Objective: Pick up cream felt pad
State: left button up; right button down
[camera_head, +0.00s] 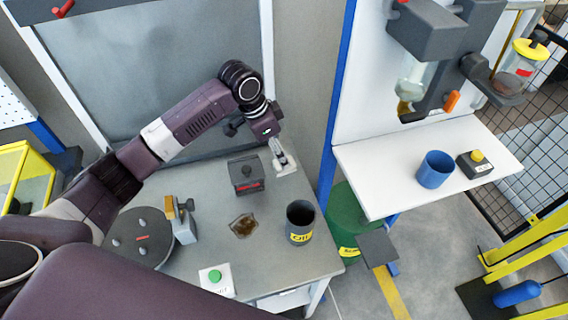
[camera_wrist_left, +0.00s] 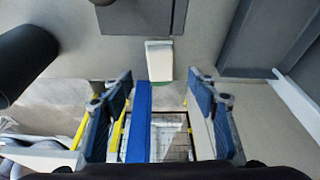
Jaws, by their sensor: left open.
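A cream pad (camera_wrist_left: 159,60) lies on the grey table in the left wrist view, beyond the fingertips and roughly centred between them. In the head view a pale patch (camera_head: 289,169), apparently the pad, shows at the table's back edge, partly covered by my gripper. My left gripper (camera_head: 283,160) reaches down over it from the left. In the left wrist view, my left gripper (camera_wrist_left: 160,88) has its two fingers spread wide with nothing held between them. I cannot tell the exact height of the fingertips above the pad. My right gripper is not in view.
A dark box with a red stripe (camera_head: 246,175) stands left of the gripper. A dark cup (camera_head: 300,222) with a yellow label stands in front. A brown-filled dish (camera_head: 243,226), a green button box (camera_head: 216,279) and a round grey disc (camera_head: 140,238) occupy the table. A blue post (camera_head: 338,110) rises to the right.

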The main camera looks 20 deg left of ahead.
pick_arm(q)
jog(key=p+x, duration=0.1)
jog(key=x, duration=0.4)
jog(key=shift+a, duration=0.1)
jog(key=shift+c, duration=0.7)
jog(key=shift+r, duration=0.1)
jog(key=c, duration=1.1)
